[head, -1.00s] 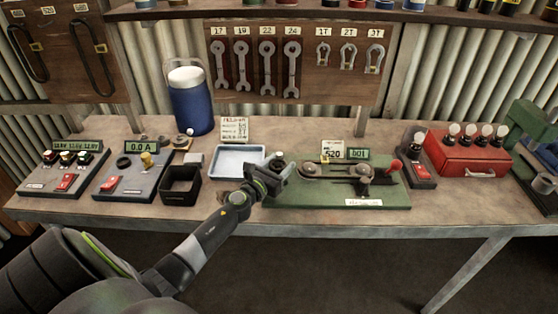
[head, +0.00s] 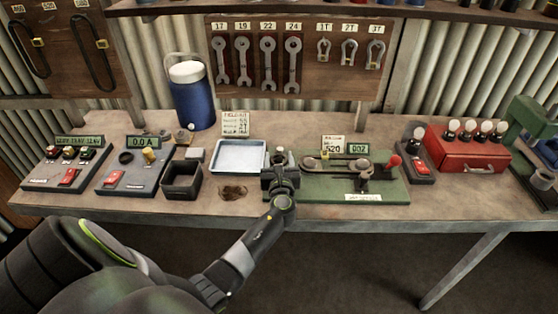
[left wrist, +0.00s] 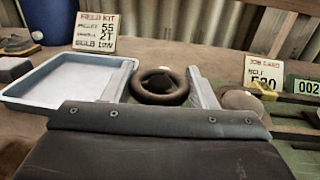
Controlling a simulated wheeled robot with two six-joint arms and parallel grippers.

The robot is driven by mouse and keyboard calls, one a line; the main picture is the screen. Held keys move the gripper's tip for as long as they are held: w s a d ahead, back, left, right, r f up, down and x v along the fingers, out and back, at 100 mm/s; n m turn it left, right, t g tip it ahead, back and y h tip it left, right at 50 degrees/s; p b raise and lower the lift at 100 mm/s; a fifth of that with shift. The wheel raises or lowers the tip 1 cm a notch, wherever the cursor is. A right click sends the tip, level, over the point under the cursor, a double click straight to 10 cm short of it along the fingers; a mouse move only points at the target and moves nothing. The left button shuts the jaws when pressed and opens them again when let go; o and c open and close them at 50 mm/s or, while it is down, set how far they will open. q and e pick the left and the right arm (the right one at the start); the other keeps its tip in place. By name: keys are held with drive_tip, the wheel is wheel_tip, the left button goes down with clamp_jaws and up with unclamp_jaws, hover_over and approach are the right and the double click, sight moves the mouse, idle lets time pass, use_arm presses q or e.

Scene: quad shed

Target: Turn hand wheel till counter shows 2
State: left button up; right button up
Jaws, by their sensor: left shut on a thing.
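The green counter (head: 358,149) on the green belt rig (head: 385,193) reads 002. It also shows at the right edge of the left wrist view (left wrist: 307,87). My left gripper (head: 279,162) is at the left end of the rig. In the left wrist view, the dark round hand wheel (left wrist: 161,86) sits between my left gripper's two grey fingers (left wrist: 160,90), which are shut on it. The gripper mostly hides the wheel in the head view. My right gripper is not in view.
A blue-rimmed tray (head: 217,165) lies just left of my gripper, with a black bin (head: 181,188) beyond it. A red-knobbed lever (head: 393,161) stands at the rig's right end. A job card (head: 332,146) stands behind the belt.

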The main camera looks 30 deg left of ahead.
use_arm(q)
drive_tip(key=shift+r, duration=0.15)
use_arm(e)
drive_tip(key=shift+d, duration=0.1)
use_arm(q)
drive_tip(key=o, duration=1)
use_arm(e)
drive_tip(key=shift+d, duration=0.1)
